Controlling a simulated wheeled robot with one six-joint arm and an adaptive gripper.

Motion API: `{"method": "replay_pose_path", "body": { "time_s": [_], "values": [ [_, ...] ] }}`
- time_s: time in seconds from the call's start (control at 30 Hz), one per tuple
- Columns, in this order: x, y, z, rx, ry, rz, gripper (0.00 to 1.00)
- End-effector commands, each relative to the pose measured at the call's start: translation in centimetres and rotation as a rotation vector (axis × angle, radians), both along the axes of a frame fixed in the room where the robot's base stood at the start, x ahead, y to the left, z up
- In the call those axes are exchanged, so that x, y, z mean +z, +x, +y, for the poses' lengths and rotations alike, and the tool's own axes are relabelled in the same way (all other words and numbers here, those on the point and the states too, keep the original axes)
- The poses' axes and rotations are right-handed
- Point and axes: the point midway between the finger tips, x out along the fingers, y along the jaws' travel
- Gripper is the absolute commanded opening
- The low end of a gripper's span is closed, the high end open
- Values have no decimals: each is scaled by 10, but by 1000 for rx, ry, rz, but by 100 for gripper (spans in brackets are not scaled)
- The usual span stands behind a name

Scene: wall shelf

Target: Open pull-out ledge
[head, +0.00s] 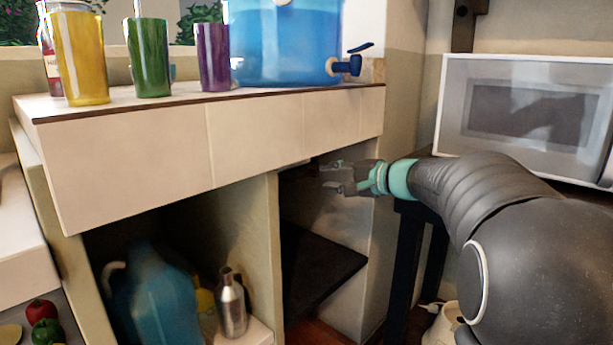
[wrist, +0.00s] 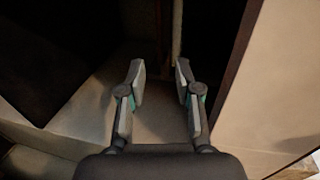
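A dark flat board (head: 322,262) sits in the right-hand opening under the counter and sticks out towards the front. I cannot tell for certain whether it is the pull-out ledge. The pale counter front (head: 130,165) runs above the opening. My gripper (head: 324,179) is at the upper right of the opening, just under the counter front and above the board. In the wrist view, my gripper (wrist: 160,72) has its two fingers apart with nothing seen between them. A pale panel with a dark edge (wrist: 275,80) is right of the fingers there. No handle is clearly visible.
Yellow (head: 80,55), green (head: 149,58) and purple (head: 213,58) cups and a blue dispenser (head: 285,45) stand on the counter. A blue jug (head: 155,300) and a metal bottle (head: 232,305) are in the left compartment. A microwave (head: 530,115) is at the right.

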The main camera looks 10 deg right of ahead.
Motion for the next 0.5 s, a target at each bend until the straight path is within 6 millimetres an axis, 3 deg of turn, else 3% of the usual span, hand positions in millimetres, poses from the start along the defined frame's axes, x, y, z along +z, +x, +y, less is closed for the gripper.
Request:
{"method": "replay_pose_path", "body": {
  "time_s": [0.2,0.5],
  "values": [
    [-9,33,25,3,1,2,33],
    [-16,61,44,1,0,1,33]
  ]
}}
